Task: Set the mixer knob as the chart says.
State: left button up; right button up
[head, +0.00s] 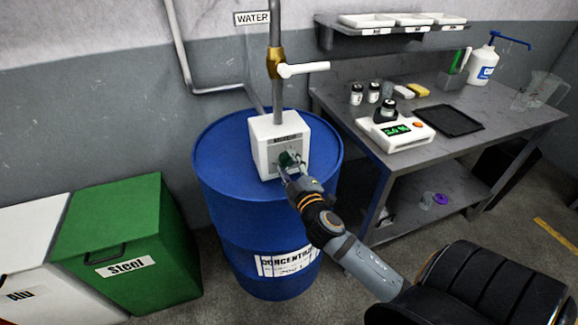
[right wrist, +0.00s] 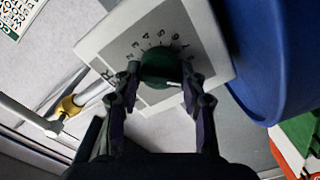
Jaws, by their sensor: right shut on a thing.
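The mixer is a white box (head: 263,133) on top of a blue drum labelled as concentrate. Its dark green knob (head: 286,158) is on the front face. A short white mark shows at the knob's lower right edge. My right gripper (head: 290,173) is shut on the knob, one finger at each side, as the right wrist view (right wrist: 160,78) also shows. A green and white printed sheet (right wrist: 18,14), perhaps the chart, is cut off at that view's corner. My left gripper is not in view.
The blue drum (head: 222,165) stands between a green steel bin (head: 120,235) and a grey workbench (head: 345,95). A pipe with a brass valve (head: 275,62) and white lever rises above the mixer. A white meter (head: 397,135) with a green display, bottles and a black tray stand on the bench.

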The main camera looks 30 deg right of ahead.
jog(key=shift+f, duration=0.15)
jog(key=o, duration=1.1)
jog(key=shift+o, duration=0.2)
jog(key=shift+s, duration=0.1)
jog(key=v, duration=1.1)
jog(key=shift+s, duration=0.4)
jog(key=shift+a, duration=0.15)
